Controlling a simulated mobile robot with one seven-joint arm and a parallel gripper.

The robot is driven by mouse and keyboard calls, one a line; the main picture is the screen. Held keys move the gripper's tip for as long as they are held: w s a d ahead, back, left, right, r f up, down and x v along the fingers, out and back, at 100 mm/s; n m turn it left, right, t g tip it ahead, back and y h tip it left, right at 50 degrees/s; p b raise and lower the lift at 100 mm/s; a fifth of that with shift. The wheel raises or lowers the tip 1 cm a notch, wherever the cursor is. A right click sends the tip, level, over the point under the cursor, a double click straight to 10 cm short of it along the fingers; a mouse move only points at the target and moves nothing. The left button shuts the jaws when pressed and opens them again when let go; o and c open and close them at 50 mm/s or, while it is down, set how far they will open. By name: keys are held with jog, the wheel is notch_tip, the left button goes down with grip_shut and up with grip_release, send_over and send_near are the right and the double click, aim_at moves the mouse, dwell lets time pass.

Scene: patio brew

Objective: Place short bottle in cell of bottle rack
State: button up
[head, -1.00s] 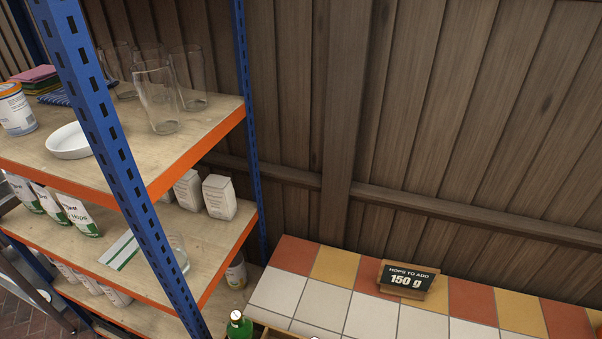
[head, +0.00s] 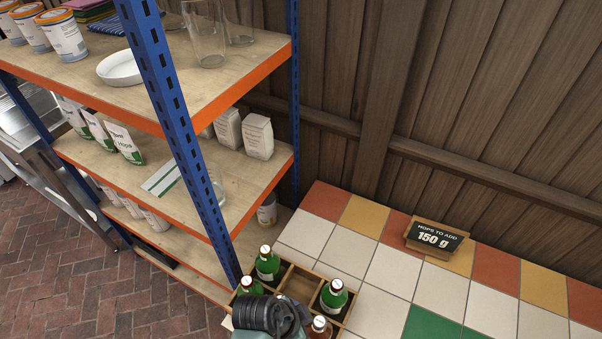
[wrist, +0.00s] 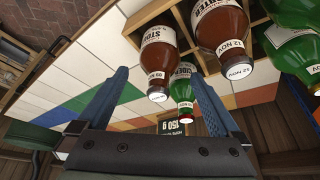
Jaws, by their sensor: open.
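The bottle rack (head: 299,285) is a wooden crate with cells, low in the head view on the tiled counter. It holds green bottles (head: 267,263) and a brown bottle (head: 320,328); one cell near its middle looks empty. Another green bottle (head: 334,297) stands at its right. My gripper (wrist: 158,74) is open in the wrist view. A brown bottle (wrist: 158,58) and a smaller-looking green bottle (wrist: 182,90) show between and beyond the fingers, neither gripped. I cannot tell which one is the short bottle. My dark wrist hides the rack's near side in the head view.
A shelf unit with a blue post (head: 176,130) stands close left of the rack. A sign reading 150 g (head: 437,237) stands on the tiled counter (head: 392,268), which is otherwise clear to the right. A wooden fence (head: 470,110) closes the back.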

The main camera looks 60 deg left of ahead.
jog(key=shift+v, duration=2)
jog(key=w+a+r+t+y, duration=0.3)
jog(key=w+r, duration=0.9)
jog(key=w+d+r+t+y, duration=0.1)
jog(key=w+d+r+t, duration=0.1)
jog(key=w+r, duration=0.35)
jog(key=w+d+r+t, duration=0.1)
jog(key=w+r+t, duration=0.2)
jog(key=r, duration=0.6)
jog(key=w+d+r+t+y, duration=0.15)
jog(key=w+r, duration=0.25)
jog(key=r, duration=0.4)
jog(key=d+r+t+h, duration=0.1)
jog(key=d+r+t, duration=0.4)
jog(key=r, duration=0.6)
jog(key=d+r+t+h, duration=0.25)
jog(key=d+r, duration=0.45)
jog(key=r, duration=0.4)
jog(key=s+d+r+t, duration=0.3)
jog(key=s+d+r, duration=0.1)
jog(key=r, duration=0.3)
jog(key=s+d+r+n+t+h, duration=0.1)
jog(key=s+d+r+t, duration=0.2)
jog(key=s+r, duration=0.3)
jog(key=shift+d+r+h, duration=0.3)
jog(key=shift+d+r, duration=0.1)
jog(key=shift+d, duration=0.1)
